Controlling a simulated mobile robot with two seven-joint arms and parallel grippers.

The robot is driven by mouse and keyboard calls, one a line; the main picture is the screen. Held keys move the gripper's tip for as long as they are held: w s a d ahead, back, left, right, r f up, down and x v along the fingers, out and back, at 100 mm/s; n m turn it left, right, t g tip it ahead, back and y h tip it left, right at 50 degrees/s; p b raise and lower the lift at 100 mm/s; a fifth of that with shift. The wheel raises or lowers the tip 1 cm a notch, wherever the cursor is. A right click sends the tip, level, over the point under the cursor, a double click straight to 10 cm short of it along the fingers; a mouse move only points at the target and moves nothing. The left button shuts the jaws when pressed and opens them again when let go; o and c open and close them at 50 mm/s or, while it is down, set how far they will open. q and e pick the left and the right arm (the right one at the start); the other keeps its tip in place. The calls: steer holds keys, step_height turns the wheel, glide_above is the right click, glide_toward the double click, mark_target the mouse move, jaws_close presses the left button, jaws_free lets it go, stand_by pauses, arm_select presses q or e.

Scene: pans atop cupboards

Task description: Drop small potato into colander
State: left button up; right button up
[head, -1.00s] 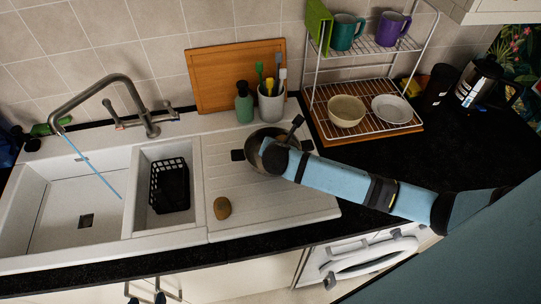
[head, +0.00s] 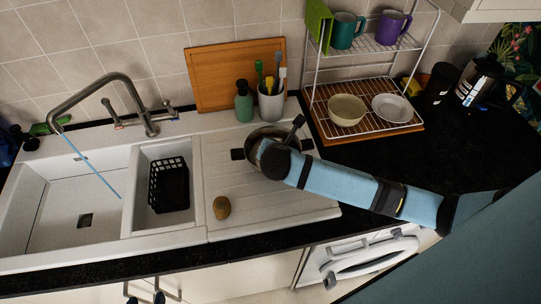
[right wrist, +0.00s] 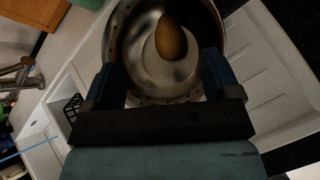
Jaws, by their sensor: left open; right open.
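The metal colander (head: 266,136) sits on the ribbed drainboard, partly hidden by my right arm. In the right wrist view the colander (right wrist: 124,35) fills the top, with a small brown potato (right wrist: 171,38) seen inside its rim. Whether the potato touches the bottom I cannot tell. My right gripper (right wrist: 163,66) is open above the colander, its fingers apart on either side of the potato and not touching it. In the head view its fingers are hidden behind the arm. Another brown potato (head: 221,208) lies on the drainboard. My left gripper (head: 145,297) is open and empty at the bottom edge.
The white sink (head: 75,205) with a black basket (head: 169,185) and a tap (head: 150,122) is on the left. A utensil pot (head: 271,103) and green bottle (head: 243,103) stand behind the colander. A dish rack (head: 365,100) stands at right.

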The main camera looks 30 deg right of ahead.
steer(key=v, duration=0.9)
steer(key=shift+b, duration=0.35)
steer(key=shift+s+f, duration=0.1)
